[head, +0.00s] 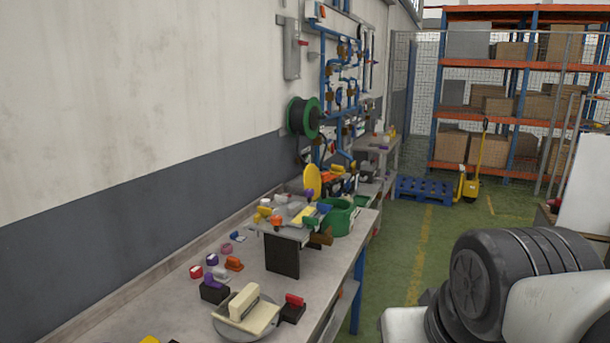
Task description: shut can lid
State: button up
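A green round can (338,217) stands on the workbench, behind a small raised grey stand. A yellow disc (312,179) stands upright behind and left of the can. It looks like the can's lid, raised, but small parts in front hide how it joins the can. My gripper is not in view; only dark and white parts of what looks like my own arm fill the lower right.
The workbench (180,309) runs along the left wall. A grey turntable disc (232,328) with a cream block, the stand (282,255) with coloured parts, and several small pieces crowd it. Green floor (395,262) is open to its right. A blue pallet (424,190) lies farther back.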

aim_at(311, 177)
jog(key=k+u, duration=0.2)
jog(key=u, duration=1)
jog(key=i+l, duration=0.15)
jog(key=l, duration=0.15)
jog(key=i+l+u, duration=0.15)
jog(key=l, duration=0.45)
jog(key=i+l, duration=0.2)
jog(key=l, duration=0.3)
jog(key=i+l, duration=0.15)
jog(key=l, duration=0.3)
jog(key=i+l, duration=0.2)
jog(key=l, duration=0.3)
jog(key=i+l, duration=0.2)
jog(key=l, duration=0.3)
jog(key=i+l, duration=0.2)
jog(key=l, duration=0.25)
jog(key=i+l, duration=0.15)
jog(key=l, duration=0.35)
jog(key=i+l, duration=0.2)
jog(key=l, duration=0.3)
jog(key=i+l, duration=0.2)
jog(key=l, duration=0.25)
